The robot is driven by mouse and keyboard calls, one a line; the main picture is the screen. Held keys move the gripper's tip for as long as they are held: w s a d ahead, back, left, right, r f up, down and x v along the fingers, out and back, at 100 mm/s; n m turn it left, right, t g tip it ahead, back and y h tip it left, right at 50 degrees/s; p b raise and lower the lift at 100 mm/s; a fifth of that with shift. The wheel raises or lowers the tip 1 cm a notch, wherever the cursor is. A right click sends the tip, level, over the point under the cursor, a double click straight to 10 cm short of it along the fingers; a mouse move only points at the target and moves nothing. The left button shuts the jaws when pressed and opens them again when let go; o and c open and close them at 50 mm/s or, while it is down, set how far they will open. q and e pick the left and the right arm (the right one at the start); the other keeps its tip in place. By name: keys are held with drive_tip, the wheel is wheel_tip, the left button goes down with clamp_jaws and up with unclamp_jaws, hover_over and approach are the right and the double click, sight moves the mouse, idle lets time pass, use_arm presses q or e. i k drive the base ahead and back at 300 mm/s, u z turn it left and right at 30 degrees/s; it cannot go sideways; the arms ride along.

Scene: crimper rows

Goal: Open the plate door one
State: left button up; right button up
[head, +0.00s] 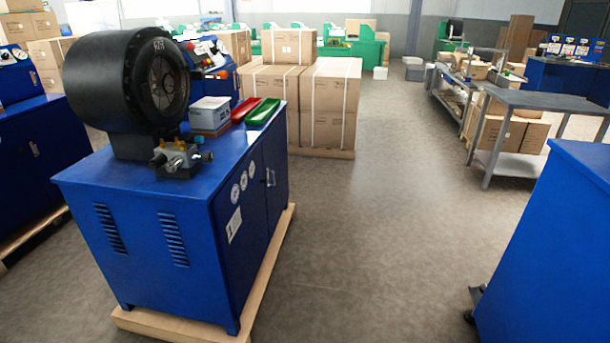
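A blue crimper cabinet (160,280) stands at the left on a wooden pallet (270,265). Its right side has blue door panels (255,225) that look shut, with small metal handles (270,178) near the seam. Round white stickers and a white label (234,225) are on this side. I cannot tell which panel is plate door one. Neither of my grippers shows in the head view.
A black crimper head (110,85), a green tray (263,111) and a red tray (243,109) are on the cabinet top. Stacked cartons (330,105) stand behind. A blue cabinet (560,250) stands right, a grey table (540,100) beyond. The middle floor (385,220) is clear.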

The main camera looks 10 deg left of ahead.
sight(239, 211)
drive_tip(key=z, duration=0.25)
drive_tip(key=i, duration=1.8)
drive_tip(key=u, duration=1.2)
drive_tip(key=i, duration=0.85)
drive_tip(key=u, duration=0.75)
